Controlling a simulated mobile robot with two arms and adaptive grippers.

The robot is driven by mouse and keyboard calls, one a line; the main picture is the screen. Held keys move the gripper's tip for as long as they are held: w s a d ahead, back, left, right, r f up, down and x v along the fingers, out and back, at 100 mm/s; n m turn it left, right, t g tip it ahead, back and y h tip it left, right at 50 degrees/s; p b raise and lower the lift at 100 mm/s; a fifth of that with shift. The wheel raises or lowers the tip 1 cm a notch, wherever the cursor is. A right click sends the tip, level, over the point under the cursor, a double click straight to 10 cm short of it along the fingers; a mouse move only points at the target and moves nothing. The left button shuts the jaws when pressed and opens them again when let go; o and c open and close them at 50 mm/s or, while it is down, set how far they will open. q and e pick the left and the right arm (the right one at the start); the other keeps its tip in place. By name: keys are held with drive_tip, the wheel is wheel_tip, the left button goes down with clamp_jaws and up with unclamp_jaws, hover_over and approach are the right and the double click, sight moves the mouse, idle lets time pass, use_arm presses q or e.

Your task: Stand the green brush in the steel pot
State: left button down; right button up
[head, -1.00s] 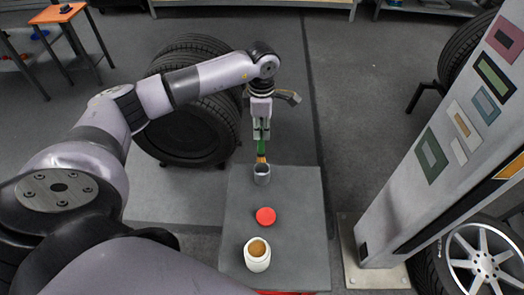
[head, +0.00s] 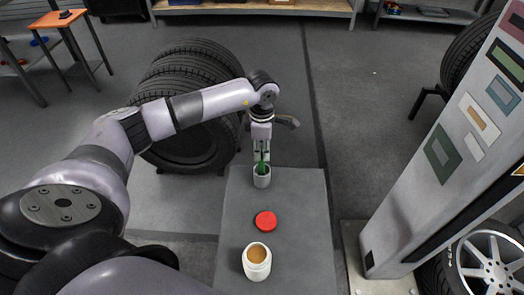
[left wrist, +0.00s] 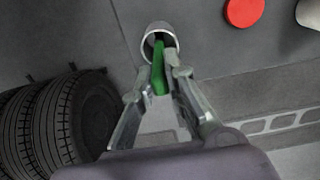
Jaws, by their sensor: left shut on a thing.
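The steel pot (head: 262,180) stands upright at the far end of the grey table top, and it also shows in the left wrist view (left wrist: 154,31). The green brush (head: 262,167) is upright with its lower end inside the pot's mouth. Its green handle (left wrist: 158,76) shows between my fingers in the left wrist view. My left gripper (head: 262,156) is shut on the handle just above the pot. The brush's bristles are hidden inside the pot, and I cannot tell whether they touch its bottom. My right gripper is not in view.
A red lid (head: 265,221) and an open white jar (head: 257,261) with tan contents stand nearer on the grey table (head: 300,215). Tyres (head: 185,145) stand behind on the left. A tall grey post (head: 440,170) rises on the right.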

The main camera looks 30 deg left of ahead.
use_arm(q)
drive_tip(key=c, duration=1.6)
unclamp_jaws()
drive_tip(key=shift+f, duration=0.1)
wheel_tip(320, 180, up, 17)
drive_tip(key=p, duration=1)
drive_tip(key=shift+a+p, duration=0.2)
drive_tip(key=shift+p, duration=0.2)
